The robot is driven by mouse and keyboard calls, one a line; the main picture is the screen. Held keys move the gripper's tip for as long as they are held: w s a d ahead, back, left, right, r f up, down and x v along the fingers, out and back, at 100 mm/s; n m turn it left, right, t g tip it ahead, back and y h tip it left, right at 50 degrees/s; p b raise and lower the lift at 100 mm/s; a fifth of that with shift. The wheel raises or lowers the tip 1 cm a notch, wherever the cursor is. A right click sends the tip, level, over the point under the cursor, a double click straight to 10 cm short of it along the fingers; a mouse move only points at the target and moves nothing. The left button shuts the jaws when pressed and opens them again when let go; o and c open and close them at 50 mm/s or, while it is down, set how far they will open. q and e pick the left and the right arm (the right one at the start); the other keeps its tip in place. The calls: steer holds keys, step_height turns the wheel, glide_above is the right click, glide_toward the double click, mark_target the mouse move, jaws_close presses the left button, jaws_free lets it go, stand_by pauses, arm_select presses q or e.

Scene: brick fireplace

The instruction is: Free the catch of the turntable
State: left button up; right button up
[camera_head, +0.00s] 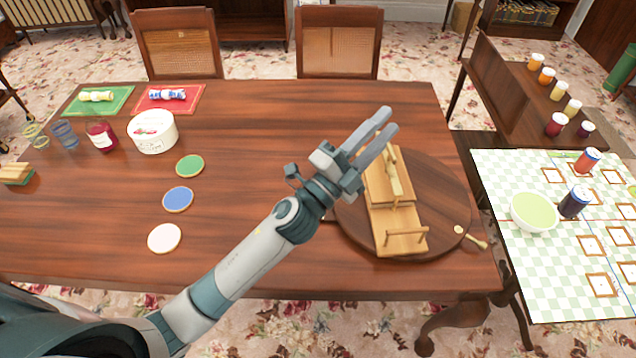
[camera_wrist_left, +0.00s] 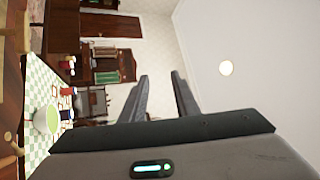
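The turntable (camera_head: 447,190) is a round dark wooden disc on the right part of the table. A pale wooden piece with a raised block and a handle bar (camera_head: 398,243) stands on it. A small light wooden lever with a round knob, which looks like the catch (camera_head: 472,238), sits at its front right edge. My left gripper (camera_head: 391,118) is over the far left side of the turntable, apart from the catch. Its two fingers are spread with nothing between them; they also show in the left wrist view (camera_wrist_left: 160,74). My right gripper is out of view.
The wooden table (camera_head: 290,110) holds green, blue and white discs, a round white box (camera_head: 153,131), a red jar (camera_head: 100,135) and two mats at left. To the right, a checked cloth (camera_head: 515,180) bears a bowl (camera_head: 534,212) and cans. The table's front middle is clear beside my arm.

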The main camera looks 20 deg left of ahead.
arm_select(q)
steer(key=s+d+r+m+g+h, duration=0.2)
steer(key=d+r+m+g+h, duration=0.1)
steer(key=d+m+g+h, duration=0.65)
steer(key=s+d+f+m+g+y, duration=0.1)
steer(key=d+f+m+g+y, duration=0.15)
steer(key=f+m+g, duration=0.4)
steer(key=s+d+f+m+g+y, duration=0.1)
steer(key=s+m+g+y, duration=0.15)
steer(key=m, duration=0.75)
steer(key=w+a+f+m+g+y, duration=0.2)
steer(key=w+a+f+y, duration=0.1)
steer(key=a+f+y, duration=0.25)
steer(key=w+a+y, duration=0.4)
steer(key=a+y, duration=0.1)
steer(key=a, duration=0.6)
steer(key=w+a+m+t+y, duration=0.1)
steer(key=w+a+y, duration=0.3)
steer(key=a, duration=0.7)
steer(key=shift+w+f+y, duration=0.25)
steer(key=shift+f+y, duration=0.2)
steer(key=shift+y, duration=0.35)
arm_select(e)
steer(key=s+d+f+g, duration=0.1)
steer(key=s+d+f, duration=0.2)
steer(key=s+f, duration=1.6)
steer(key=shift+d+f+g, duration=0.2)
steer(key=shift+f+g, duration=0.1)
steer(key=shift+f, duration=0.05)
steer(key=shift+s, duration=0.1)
